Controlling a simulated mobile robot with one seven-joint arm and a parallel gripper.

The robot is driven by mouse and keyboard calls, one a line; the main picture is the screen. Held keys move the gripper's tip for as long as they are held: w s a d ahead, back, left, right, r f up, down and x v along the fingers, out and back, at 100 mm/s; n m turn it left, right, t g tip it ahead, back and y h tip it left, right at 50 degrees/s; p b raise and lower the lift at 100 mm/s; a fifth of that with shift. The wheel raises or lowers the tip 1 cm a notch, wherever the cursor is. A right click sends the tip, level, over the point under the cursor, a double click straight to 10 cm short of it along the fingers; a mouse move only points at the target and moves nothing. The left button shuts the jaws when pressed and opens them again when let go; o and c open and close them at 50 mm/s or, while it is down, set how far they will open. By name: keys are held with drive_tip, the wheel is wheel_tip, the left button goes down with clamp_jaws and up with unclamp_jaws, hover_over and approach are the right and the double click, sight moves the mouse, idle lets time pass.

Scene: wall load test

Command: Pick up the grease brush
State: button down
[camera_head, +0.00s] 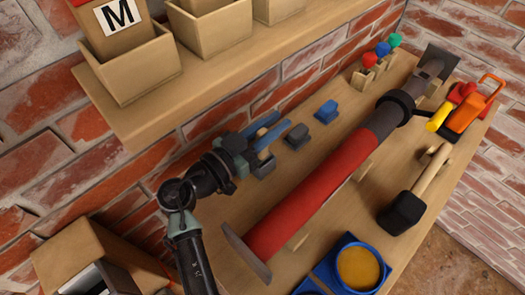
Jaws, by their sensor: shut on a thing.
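My gripper (268,134), with two blue fingers, is at the wall side of the wooden bench, left of the red cylinder. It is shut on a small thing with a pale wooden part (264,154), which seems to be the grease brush. The fingers hide much of it, and I cannot make out its bristles. A small grey block (264,167) sits just below it; I cannot tell whether they touch.
A long red cylinder (312,190) lies across the bench (350,205). A blue pot with orange grease (358,267), a black-headed mallet (405,211) and an orange clamp (466,113) are beyond it. Small dark (298,136) and blue (327,112) blocks stand nearby. A shelf with bins (215,85) overhangs.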

drive_tip(key=shift+r, duration=0.15)
wheel_tip(320, 180, up, 10)
idle(0.6)
idle(0.6)
